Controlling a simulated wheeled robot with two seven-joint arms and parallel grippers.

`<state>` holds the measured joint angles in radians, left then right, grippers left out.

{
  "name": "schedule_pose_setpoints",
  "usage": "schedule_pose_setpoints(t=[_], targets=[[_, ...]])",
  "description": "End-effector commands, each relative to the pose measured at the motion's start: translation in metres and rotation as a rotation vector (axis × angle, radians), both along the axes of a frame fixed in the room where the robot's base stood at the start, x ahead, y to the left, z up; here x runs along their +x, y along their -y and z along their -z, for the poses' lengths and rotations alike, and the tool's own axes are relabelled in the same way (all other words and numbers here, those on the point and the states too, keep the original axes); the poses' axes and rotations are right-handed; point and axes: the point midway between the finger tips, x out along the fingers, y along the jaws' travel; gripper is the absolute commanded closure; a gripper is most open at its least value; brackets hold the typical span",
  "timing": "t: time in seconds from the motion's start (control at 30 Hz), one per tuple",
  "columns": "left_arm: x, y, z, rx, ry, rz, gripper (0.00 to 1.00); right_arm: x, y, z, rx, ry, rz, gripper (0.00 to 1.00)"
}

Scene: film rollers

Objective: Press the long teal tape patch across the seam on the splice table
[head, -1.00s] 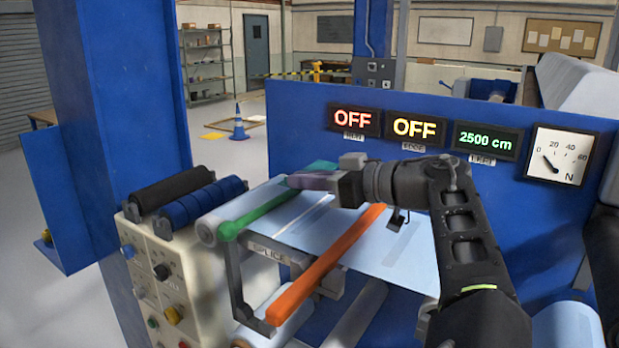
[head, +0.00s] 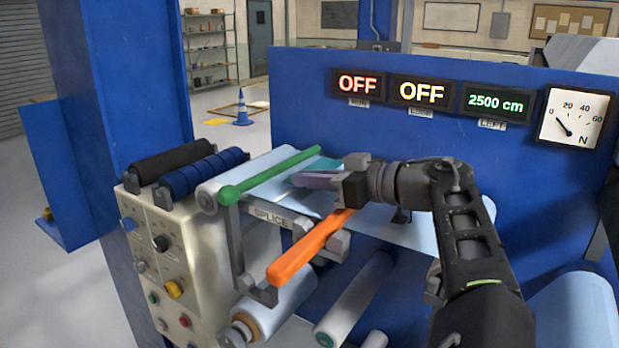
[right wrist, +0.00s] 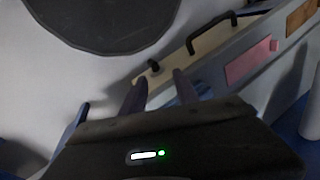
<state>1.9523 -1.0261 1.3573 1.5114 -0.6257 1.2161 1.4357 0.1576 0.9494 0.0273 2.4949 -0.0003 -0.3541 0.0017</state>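The teal tape patch (head: 327,164) shows at the fingers of my left gripper (head: 308,180), sticking out behind them. The gripper appears shut on it, above the splice table (head: 410,232), between the green bar and the orange bar. The fingers and patch hide the middle of the table, and I cannot make out the seam or whether the patch touches the surface. My right gripper (right wrist: 160,92) shows only in the right wrist view, with its two dark fingers apart and nothing between them.
The green bar (head: 270,175) and orange bar (head: 305,250) run along the table's two sides. A control panel (head: 165,255) with knobs stands at left, below black and blue rollers. A blue wall with displays (head: 425,93) rises behind. More rollers lie below.

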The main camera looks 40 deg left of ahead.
Motion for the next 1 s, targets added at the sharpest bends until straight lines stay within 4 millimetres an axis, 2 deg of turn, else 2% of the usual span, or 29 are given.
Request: schedule_pose_setpoints(t=[0.03,0.2,1.0], targets=[[0.0,0.0,0.009,0.0,0.001,0.0,1.0,0.001,0.0,0.01,0.001,0.001,-0.001,0.64],[0.0,0.0,0.015,-0.001,0.001,-0.001,1.0,0.001,0.0,0.019,0.002,0.003,-0.001,0.64],[0.0,0.0,0.017,0.0,0.001,-0.001,1.0,0.001,0.0,0.026,0.001,0.005,0.0,0.64]])
